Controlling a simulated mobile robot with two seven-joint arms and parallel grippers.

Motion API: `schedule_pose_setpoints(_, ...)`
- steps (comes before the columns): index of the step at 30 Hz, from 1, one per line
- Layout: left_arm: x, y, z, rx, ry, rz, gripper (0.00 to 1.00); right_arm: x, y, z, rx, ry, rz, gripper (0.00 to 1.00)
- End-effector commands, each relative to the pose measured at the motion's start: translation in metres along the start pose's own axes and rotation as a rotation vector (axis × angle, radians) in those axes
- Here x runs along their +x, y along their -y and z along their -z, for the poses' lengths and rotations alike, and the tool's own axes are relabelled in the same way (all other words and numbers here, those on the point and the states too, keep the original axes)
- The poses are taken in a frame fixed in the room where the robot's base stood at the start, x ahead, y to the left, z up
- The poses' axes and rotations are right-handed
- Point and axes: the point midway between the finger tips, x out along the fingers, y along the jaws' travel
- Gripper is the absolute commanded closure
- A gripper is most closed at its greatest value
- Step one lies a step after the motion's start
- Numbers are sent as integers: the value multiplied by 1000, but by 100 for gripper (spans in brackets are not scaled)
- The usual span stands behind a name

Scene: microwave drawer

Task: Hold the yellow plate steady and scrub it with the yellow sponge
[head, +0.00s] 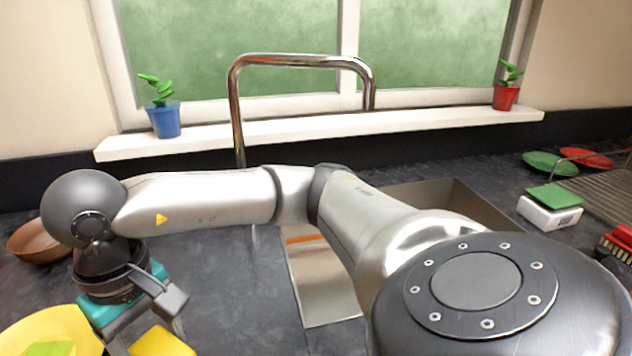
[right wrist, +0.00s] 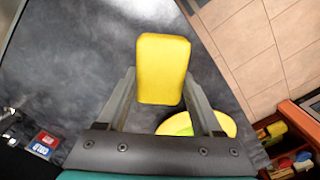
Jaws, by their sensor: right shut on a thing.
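The yellow sponge (right wrist: 163,62) is between the fingertips of my right gripper (right wrist: 160,84), which is shut on it. In the head view the sponge (head: 160,342) shows at the bottom left, under my right gripper (head: 150,335). The yellow plate (head: 62,322) is at the bottom left corner, left of the gripper and cut off by the frame. A green patch (head: 50,349) shows on it. In the right wrist view the plate (right wrist: 226,124) is partly hidden behind a finger. The sponge looks apart from the plate. My left gripper is not in view.
A brown bowl (head: 32,243) stands behind the gripper on the left. An open drawer (right wrist: 262,128) with several items is below the counter edge.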

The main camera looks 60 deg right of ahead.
Motion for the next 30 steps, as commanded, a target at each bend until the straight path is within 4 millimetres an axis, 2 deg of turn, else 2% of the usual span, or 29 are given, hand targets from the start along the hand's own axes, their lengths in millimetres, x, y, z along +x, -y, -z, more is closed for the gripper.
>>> schedule_pose_setpoints(9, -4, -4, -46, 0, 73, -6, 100, 0, 0, 0, 1, 0, 0, 77)
schedule_pose_setpoints(22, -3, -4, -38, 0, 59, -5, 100, 0, 2, 6, 11, 0, 0, 77)
schedule_pose_setpoints(26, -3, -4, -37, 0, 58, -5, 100, 0, 11, 24, 48, -2, 1, 77)
schedule_pose_setpoints(30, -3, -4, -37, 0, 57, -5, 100, -1, 26, 54, 114, -1, 1, 77)
